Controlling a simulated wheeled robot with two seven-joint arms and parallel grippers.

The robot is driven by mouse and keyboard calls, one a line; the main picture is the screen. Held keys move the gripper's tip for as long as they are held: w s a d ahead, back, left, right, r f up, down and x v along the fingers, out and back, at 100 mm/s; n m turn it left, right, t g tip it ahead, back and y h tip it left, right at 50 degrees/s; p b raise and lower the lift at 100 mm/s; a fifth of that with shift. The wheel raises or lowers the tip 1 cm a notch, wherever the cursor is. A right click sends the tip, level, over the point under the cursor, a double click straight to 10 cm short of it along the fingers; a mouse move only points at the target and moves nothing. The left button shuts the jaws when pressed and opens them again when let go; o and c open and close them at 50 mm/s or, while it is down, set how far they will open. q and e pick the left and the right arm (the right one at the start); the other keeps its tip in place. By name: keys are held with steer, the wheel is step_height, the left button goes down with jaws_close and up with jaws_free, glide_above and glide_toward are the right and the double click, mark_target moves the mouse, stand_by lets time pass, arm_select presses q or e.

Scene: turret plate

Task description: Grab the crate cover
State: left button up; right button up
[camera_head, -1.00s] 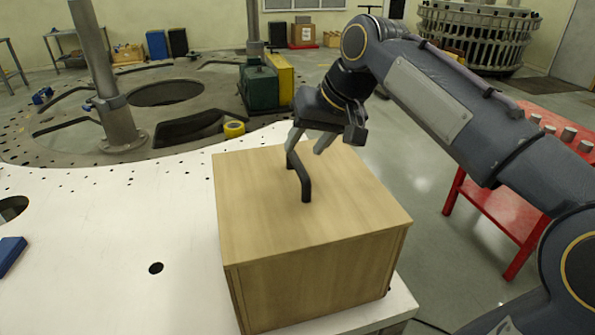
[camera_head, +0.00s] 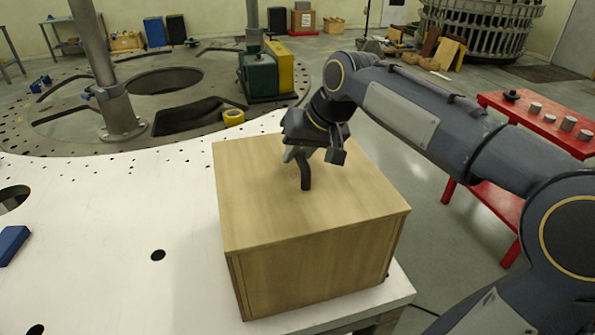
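The wooden crate (camera_head: 315,270) stands on the white plate, with its flat wooden cover (camera_head: 265,220) on top. A dark bar handle (camera_head: 306,178) rises from the middle of the cover; its near end shows and its far part is hidden by my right gripper. My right gripper (camera_head: 302,154) points down at the handle, with its light fingertips low beside or around the bar. Whether the fingers touch or close on the bar cannot be made out. The cover sits flat on the crate. My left gripper is not in view.
The white plate (camera_head: 110,225) with holes is mostly clear left of the crate. A blue block (camera_head: 12,243) lies at its left edge. A red table (camera_head: 540,118) with several metal cylinders stands at the right. A yellow ring (camera_head: 233,117) and a grey post (camera_head: 100,70) are behind.

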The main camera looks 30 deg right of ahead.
jaws_close()
steer(key=shift+r, duration=0.2)
